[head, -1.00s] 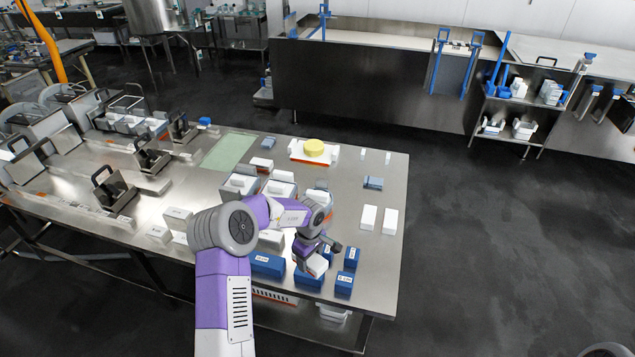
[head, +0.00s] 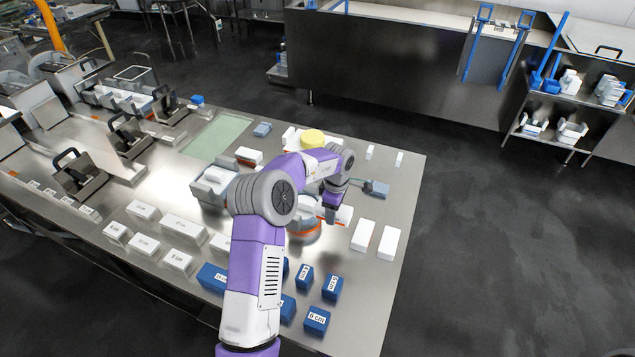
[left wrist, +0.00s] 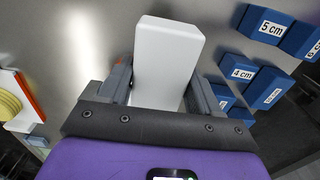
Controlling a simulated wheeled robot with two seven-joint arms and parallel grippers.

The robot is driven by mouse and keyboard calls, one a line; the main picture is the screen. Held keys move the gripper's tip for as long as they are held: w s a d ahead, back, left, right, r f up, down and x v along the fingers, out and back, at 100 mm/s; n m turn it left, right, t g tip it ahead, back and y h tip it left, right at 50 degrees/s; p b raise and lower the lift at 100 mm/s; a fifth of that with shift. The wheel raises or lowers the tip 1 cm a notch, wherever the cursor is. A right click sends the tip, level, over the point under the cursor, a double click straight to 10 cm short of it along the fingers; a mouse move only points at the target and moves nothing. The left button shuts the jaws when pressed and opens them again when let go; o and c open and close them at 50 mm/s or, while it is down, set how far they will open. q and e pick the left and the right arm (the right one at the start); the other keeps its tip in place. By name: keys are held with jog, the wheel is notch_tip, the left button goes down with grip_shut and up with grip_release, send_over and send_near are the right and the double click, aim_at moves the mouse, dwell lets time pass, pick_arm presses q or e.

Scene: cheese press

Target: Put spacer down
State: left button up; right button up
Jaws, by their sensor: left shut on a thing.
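The spacer is a plain white block (left wrist: 166,58). In the left wrist view it lies between the two grey fingers of my left gripper (left wrist: 162,88), which is shut on it. Its far end sticks out past the fingertips. In the head view my left gripper (head: 334,207) is over the right part of the steel table (head: 345,275), close to the white and orange parts there. The arm partly hides this spot, so I cannot tell whether the spacer touches anything below. My right gripper is not in view.
Blue blocks (head: 316,319) with centimetre labels stand near the front edge. White labelled blocks (head: 182,226) lie at left. Two plain white blocks (head: 363,235) lie at right. Bare table shows between the blue and right-hand white blocks.

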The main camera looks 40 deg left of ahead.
pick_arm(q)
jog(key=f+b, duration=0.1)
jog(key=w+f, duration=0.1)
jog(key=f, duration=0.1)
jog(key=shift+f+b, duration=0.15)
jog(key=shift+b, duration=0.2)
jog(key=b, duration=0.2)
send_over(334, 237)
notch_tip(334, 237, down, 4)
jog(key=shift+d+f, duration=0.1)
jog(key=shift+f, duration=0.1)
jog(key=shift+f+b, duration=0.65)
jog(key=shift+f, duration=1.7)
jog(key=shift+r, duration=0.1)
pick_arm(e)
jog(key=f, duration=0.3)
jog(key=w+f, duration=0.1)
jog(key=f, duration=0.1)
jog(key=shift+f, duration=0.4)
pick_arm(q)
jog(key=o, duration=1.2)
jog(key=shift+c, duration=0.2)
notch_tip(334, 237, up, 12)
jog(key=p, duration=0.4)
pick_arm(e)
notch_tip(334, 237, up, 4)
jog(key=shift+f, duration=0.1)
